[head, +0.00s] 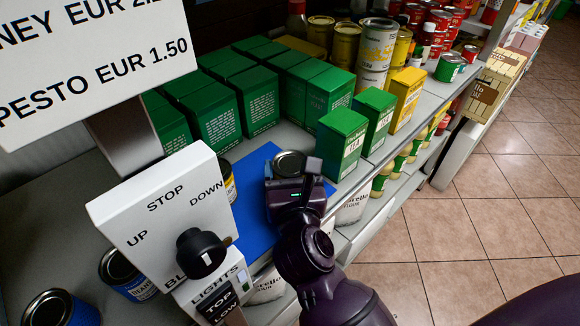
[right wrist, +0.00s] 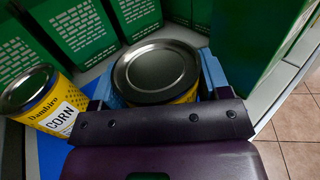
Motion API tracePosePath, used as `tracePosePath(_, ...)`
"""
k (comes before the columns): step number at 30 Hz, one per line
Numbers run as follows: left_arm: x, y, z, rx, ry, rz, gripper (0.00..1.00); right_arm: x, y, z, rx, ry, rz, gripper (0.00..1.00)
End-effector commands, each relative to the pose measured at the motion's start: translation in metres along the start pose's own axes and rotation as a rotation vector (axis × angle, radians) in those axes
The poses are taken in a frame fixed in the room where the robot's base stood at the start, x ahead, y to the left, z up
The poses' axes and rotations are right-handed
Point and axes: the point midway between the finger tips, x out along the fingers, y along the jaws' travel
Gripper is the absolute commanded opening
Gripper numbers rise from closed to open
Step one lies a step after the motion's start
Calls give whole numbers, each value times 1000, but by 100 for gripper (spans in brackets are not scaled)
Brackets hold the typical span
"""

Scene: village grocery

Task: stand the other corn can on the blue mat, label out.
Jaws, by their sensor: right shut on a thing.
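My right gripper (head: 295,186) is shut on a corn can (head: 289,160), a metal-topped can with a yellow band. In the right wrist view the can (right wrist: 158,70) stands upright between the blue fingers of the gripper (right wrist: 158,88); most of its label is hidden. It is over the back right part of the blue mat (head: 250,222); I cannot tell whether it touches the mat. Another corn can (head: 228,182) is at the mat's left edge, partly behind the switch box. In the right wrist view this can (right wrist: 45,98) shows its CORN label. My left gripper is not in view.
Green boxes (head: 210,115) stand close behind the mat, and another green box (head: 341,140) is close right of the held can. A white switch box (head: 165,215) blocks the left front. Blue bean cans (head: 125,277) stand at lower left. The shelf edge drops to the tiled floor at right.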

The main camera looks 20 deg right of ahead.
Motion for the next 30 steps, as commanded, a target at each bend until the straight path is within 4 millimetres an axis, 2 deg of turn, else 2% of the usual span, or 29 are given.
tracePosePath(10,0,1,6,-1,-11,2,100,0,0,-6,0,-1,0,39)
tracePosePath(11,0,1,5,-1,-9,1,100,0,0,-5,0,-2,0,74)
tracePosePath(16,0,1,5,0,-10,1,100,0,0,-4,0,-2,0,100)
tracePosePath(29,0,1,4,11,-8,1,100,0,0,-6,0,1,0,100)
tracePosePath(30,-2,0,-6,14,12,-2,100,0,0,4,2,-6,0,100)
